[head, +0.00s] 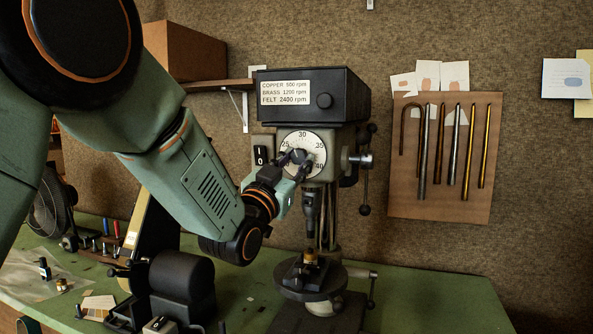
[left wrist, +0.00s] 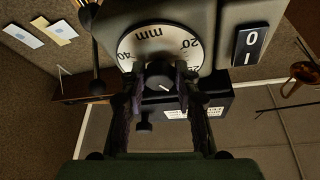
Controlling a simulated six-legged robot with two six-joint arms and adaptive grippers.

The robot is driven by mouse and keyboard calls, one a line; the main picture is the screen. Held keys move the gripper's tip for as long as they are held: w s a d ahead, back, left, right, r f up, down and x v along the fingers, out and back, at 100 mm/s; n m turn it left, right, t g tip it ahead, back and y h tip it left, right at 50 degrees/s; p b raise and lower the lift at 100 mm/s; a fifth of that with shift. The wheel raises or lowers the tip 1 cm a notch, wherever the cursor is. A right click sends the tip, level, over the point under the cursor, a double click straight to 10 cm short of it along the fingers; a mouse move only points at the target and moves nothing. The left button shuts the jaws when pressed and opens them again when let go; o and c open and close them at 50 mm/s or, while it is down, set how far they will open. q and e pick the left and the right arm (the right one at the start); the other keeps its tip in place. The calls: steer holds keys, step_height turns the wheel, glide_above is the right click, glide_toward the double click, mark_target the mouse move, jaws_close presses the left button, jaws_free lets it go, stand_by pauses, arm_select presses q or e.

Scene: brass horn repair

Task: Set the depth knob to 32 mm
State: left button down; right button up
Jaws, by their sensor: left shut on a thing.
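The depth knob (left wrist: 163,82) is dark and sits at the middle of a round white dial (head: 303,146) on the front of the drill press. My left gripper (head: 295,160) is shut on the knob, one finger on each side. In the left wrist view the dial (left wrist: 143,36) appears turned over, with "mm", 20 and 40 readable. A short white mark on the knob points down and right there, seemingly between 25 and 30. The exact reading is hidden by the fingers. My right gripper is out of view.
A black power switch (head: 261,154) is left of the dial, and a speed label (head: 284,92) is above it. The chuck (head: 310,204) hangs below, over a round work table (head: 288,291). A feed handle (head: 365,209) is at the right. The green bench (head: 440,305) is clear at right.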

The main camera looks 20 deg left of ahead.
arm_select(q)
steer(key=m, duration=0.2)
steer(key=m+g+h+b, duration=0.1)
steer(key=m, duration=0.1)
steer(key=m+h, duration=0.1)
steer(key=m, duration=0.1)
steer(key=shift+a+r, duration=0.2)
steer(key=shift+r, duration=0.15)
steer(key=m+g+h, duration=0.1)
steer(key=m, duration=0.2)
steer(key=m+g+h+b, duration=0.1)
steer(key=m, duration=0.2)
steer(key=shift+r+g, duration=0.1)
steer(key=shift+g, duration=0.2)
steer(key=c, duration=1.4)
jaws_free()
steer(key=o, duration=0.4)
steer(key=shift+s+d, duration=0.15)
steer(key=shift+s, duration=0.05)
steer(key=shift+w+a, duration=0.1)
steer(key=shift+a, duration=0.1)
